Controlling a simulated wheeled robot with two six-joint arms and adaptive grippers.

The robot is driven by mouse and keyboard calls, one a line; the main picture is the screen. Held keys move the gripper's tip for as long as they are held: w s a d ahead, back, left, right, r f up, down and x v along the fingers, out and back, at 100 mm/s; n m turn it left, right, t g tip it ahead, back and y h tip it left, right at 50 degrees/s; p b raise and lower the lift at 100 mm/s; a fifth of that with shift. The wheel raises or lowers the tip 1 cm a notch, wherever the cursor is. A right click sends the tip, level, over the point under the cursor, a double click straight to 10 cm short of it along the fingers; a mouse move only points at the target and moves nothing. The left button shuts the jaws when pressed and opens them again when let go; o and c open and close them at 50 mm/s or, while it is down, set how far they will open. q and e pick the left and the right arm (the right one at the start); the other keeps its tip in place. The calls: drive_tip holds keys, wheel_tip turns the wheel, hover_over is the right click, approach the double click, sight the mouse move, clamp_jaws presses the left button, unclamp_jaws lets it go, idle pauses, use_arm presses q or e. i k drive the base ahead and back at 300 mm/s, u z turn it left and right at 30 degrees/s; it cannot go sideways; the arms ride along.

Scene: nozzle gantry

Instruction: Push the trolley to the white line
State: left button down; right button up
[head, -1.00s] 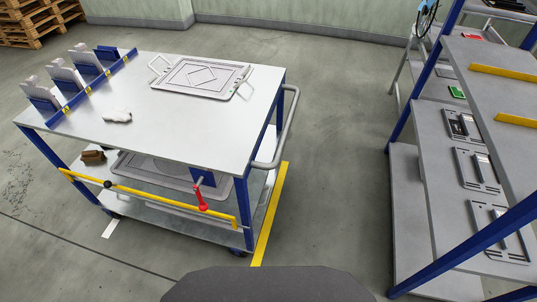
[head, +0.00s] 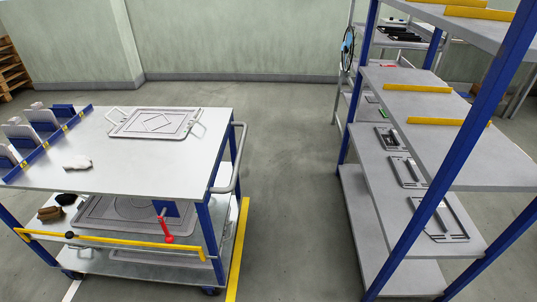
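The trolley (head: 190,182) stands at the left of the head view. It has a light top, blue legs and a grey push handle (head: 236,160) on its right side. A short white line (head: 72,290) shows on the floor at the bottom left, partly hidden by the trolley. A yellow floor line (head: 237,262) runs along the trolley's right side. Neither of my grippers shows in the head view.
On the trolley top are a tray (head: 155,123) with handles, a white cloth-like item (head: 77,163) and a blue rack. Blue-framed shelving (head: 352,140) fills the right side. Grey floor (head: 290,215) lies clear between trolley and shelving. A wall closes the back.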

sight(166, 172)
drive_tip(key=z, duration=0.45)
drive_tip(key=i, duration=0.95)
drive_tip(key=u, duration=1.2)
